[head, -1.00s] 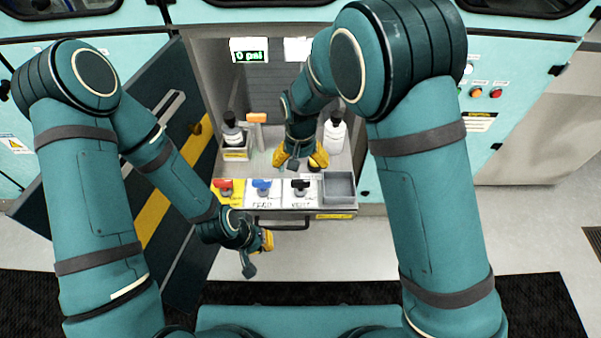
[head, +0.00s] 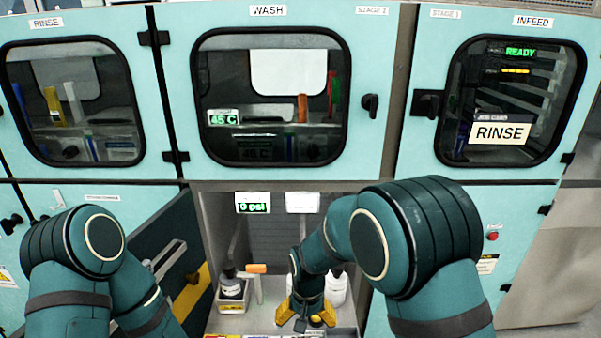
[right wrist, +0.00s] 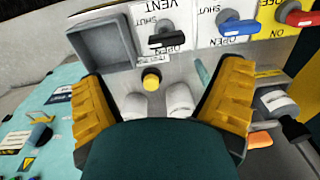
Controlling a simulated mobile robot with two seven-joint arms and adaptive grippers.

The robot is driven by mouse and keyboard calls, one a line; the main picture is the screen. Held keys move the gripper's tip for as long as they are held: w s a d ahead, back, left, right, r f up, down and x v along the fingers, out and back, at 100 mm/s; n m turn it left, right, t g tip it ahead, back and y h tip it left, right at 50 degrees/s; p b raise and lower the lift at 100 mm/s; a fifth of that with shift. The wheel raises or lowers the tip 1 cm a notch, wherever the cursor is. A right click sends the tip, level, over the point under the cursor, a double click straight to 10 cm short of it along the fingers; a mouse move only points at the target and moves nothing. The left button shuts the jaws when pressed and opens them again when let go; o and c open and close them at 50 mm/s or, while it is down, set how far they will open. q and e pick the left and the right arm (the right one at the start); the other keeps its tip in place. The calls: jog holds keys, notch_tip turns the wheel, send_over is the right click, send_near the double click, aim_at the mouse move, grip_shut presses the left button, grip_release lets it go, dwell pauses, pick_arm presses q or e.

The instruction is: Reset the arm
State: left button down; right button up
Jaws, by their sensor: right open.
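My right arm reaches into the open bay below the wash window. My right gripper (head: 306,314) is open, with its yellow fingers pointing down, and it also shows in the right wrist view (right wrist: 163,105). Nothing is between the fingertips that I can make out as held. A small yellow-topped black knob (right wrist: 151,80) and two white rounded objects (right wrist: 180,99) appear between the fingers in that view. My left arm comes in at the lower left of the head view, but its gripper is out of frame.
The wrist view shows a black vent valve (right wrist: 168,37), a blue valve (right wrist: 240,27), a red valve (right wrist: 300,16) and a grey tray (right wrist: 103,44). In the bay stand a white bottle (head: 336,289) and an orange-handled tool (head: 257,269). A display (head: 253,203) reads 0 psi.

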jog(key=s+d+f+y, duration=0.1)
jog(key=s+d+f, duration=0.3)
jog(key=s+f, duration=0.2)
jog(key=s+d+f+m+t+y, duration=0.1)
jog(key=s+d+f+y, duration=0.1)
jog(key=s+d+f, duration=0.2)
jog(key=s+f, duration=0.3)
jog(key=s, duration=0.3)
jog(key=shift+s+d+t, duration=0.3)
jog(key=shift+s+d, duration=0.05)
jog(key=shift+d, duration=0.05)
